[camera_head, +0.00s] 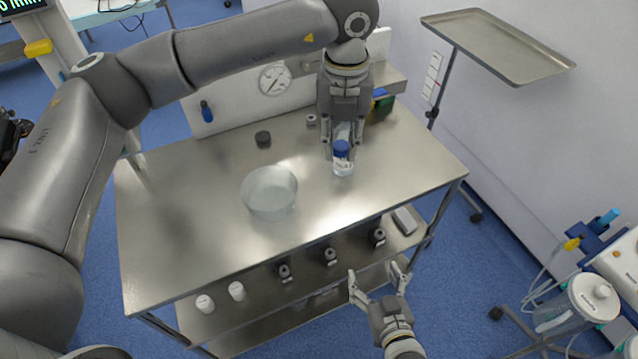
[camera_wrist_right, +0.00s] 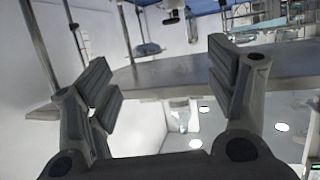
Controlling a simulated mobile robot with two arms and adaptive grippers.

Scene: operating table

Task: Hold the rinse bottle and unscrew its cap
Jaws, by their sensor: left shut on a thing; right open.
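I cannot tell whether the bottle's base touches the table. My right gripper (camera_head: 379,279) is open and empty, in front of the table's front edge and well apart from the bottle. Its spread fingers also show in the right wrist view (camera_wrist_right: 163,75).
A clear round bowl (camera_head: 269,193) stands left of the bottle on the steel table (camera_head: 185,225). White jars (camera_head: 237,290) and dark-topped items (camera_head: 330,256) are on a lower shelf. The front right tabletop is clear.

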